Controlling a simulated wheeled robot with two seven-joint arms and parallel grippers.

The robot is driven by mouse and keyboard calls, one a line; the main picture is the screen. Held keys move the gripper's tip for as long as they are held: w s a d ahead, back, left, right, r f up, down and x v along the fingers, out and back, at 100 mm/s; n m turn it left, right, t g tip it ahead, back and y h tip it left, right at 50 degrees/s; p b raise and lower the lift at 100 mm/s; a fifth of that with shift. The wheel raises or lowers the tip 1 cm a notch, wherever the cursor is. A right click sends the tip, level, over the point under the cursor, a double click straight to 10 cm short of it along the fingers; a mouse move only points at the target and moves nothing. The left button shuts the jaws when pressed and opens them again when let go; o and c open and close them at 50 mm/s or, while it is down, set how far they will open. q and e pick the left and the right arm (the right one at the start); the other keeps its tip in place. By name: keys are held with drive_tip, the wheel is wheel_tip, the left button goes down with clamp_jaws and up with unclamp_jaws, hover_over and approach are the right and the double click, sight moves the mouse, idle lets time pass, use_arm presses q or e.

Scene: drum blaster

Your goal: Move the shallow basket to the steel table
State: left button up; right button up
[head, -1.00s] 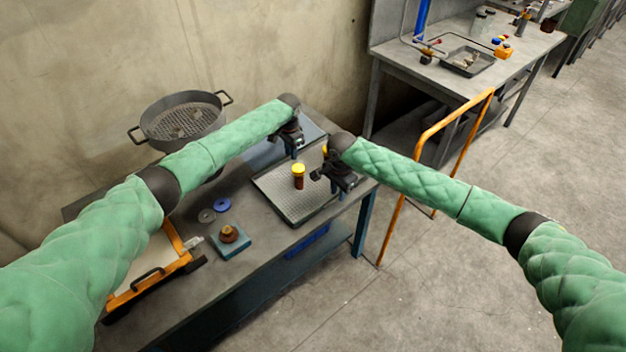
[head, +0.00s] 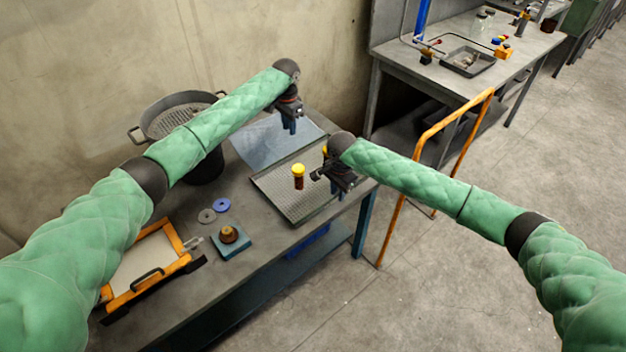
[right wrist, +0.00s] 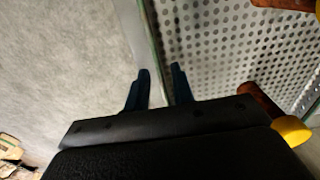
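The shallow basket (head: 280,203) is a rectangular perforated metal tray on the near workbench, holding amber bottles with yellow caps (head: 298,171). My right gripper (head: 338,188) is at its right edge. In the right wrist view, the two dark fingers of that gripper (right wrist: 158,88) stand apart on either side of the basket's rim (right wrist: 153,45), with a gap between them. My left gripper (head: 291,124) hangs above a grey-blue sheet (head: 265,143) behind the basket, apart from it; its finger gap is unclear. A grey metal table (head: 450,75) stands at the back right.
A dark drum with a round mesh basket (head: 160,122) stands by the wall. An orange handrail (head: 455,120) stands between the tables. The floor at right is clear.

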wheel_tip(320, 180, up, 12)
idle(0.6)
idle(0.4)
